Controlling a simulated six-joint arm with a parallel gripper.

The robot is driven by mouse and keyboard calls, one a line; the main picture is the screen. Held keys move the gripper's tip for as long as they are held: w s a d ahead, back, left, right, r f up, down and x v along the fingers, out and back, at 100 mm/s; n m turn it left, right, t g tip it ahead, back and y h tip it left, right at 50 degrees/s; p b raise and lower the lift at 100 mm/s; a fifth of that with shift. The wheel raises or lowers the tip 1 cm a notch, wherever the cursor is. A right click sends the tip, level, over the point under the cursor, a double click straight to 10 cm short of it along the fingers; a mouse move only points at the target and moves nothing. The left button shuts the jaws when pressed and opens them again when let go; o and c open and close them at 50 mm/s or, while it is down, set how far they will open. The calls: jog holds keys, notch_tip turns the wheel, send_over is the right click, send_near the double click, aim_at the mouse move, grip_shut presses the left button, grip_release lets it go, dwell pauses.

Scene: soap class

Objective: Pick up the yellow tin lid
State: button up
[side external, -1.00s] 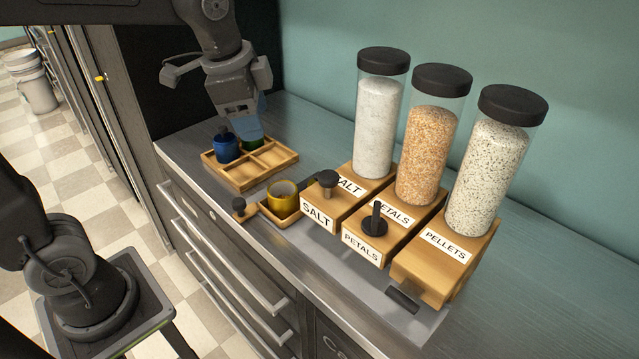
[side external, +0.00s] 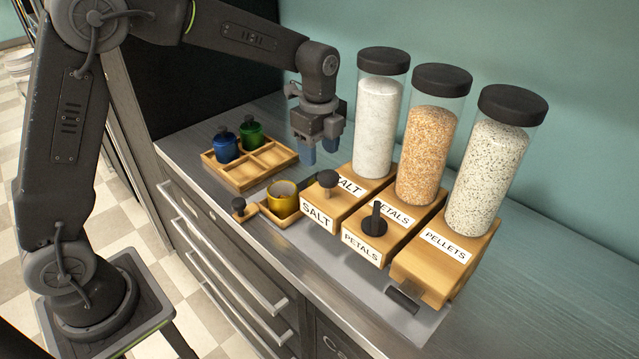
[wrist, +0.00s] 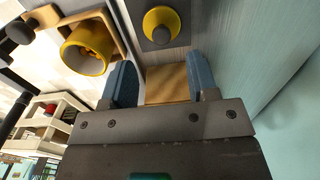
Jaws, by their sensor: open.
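The yellow tin lid (wrist: 162,27), a round yellow disc with a dark knob, lies on the grey metal counter in the wrist view, just beyond my fingertips. I cannot pick it out in the side view. The open yellow tin (side external: 284,199) stands in a small wooden holder; in the wrist view it (wrist: 88,48) is to the left of the lid. My gripper (side external: 319,149) is above the counter, behind the tin and left of the salt jar, pointing down. In the wrist view, its blue fingers (wrist: 160,68) are apart with nothing held between them.
A wooden tray (side external: 243,185) holds a blue tin (side external: 226,146) and a green tin (side external: 251,133); its front compartments are empty. The tall salt jar (side external: 376,115), petals jar (side external: 430,145) and pellets jar (side external: 486,175) on wooden bases stand close to my gripper's right. A dark-knobbed handle (side external: 239,206) is beside the tin holder.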

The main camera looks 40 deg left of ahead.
jog(key=shift+w+f, duration=0.1)
jog(key=shift+f, duration=3.3)
jog(key=shift+c, duration=0.4)
jog(key=c, duration=0.9)
